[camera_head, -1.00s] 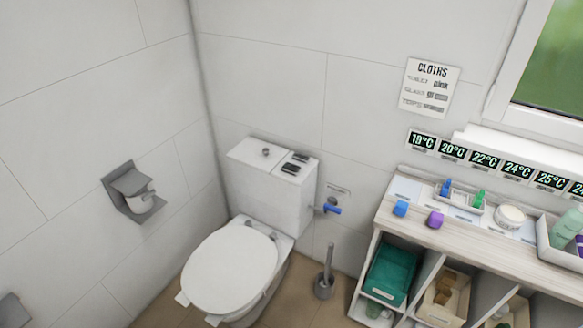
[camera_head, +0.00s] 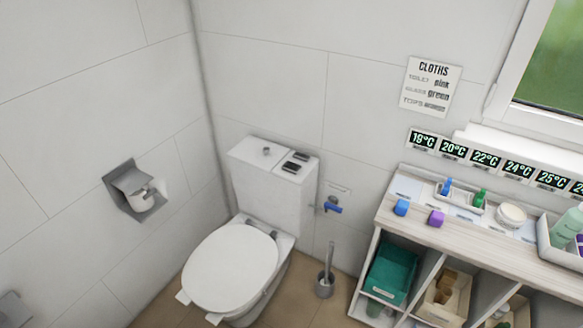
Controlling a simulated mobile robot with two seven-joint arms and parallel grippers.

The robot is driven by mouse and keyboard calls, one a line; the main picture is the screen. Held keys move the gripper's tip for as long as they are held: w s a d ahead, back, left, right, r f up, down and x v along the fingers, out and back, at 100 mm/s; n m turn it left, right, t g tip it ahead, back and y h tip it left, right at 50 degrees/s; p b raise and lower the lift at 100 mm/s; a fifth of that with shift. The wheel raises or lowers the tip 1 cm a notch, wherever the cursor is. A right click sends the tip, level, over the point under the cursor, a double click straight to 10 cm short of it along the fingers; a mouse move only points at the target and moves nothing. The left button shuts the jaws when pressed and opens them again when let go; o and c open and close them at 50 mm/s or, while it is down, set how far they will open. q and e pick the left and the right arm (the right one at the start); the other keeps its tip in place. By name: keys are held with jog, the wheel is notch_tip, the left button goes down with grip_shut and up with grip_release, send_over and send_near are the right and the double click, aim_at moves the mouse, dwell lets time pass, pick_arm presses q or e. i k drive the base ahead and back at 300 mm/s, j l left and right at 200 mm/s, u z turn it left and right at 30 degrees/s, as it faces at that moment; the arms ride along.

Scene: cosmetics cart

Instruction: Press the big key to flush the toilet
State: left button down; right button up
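A white toilet (camera_head: 232,268) with its lid down stands in the corner of the room. Its cistern (camera_head: 270,195) is against the back wall. On the cistern's top are two dark keys side by side: one nearer the front (camera_head: 291,167) and one farther back (camera_head: 301,156). The front one looks slightly larger, but they are too small to be sure. A small round grey knob (camera_head: 266,151) sits to their left on the cistern top. Neither of my grippers is in view.
A blue-handled valve (camera_head: 332,207) is on the wall right of the cistern. A toilet brush (camera_head: 325,277) stands on the floor below it. A shelf unit (camera_head: 440,238) with bottles and bins fills the right. A paper holder (camera_head: 135,187) is on the left wall.

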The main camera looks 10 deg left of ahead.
aim_at(289, 166)
jog(key=i+j+z, duration=0.2)
jog(key=i, duration=0.45)
jog(key=i+z, duration=0.15)
jog(key=i, duration=0.45)
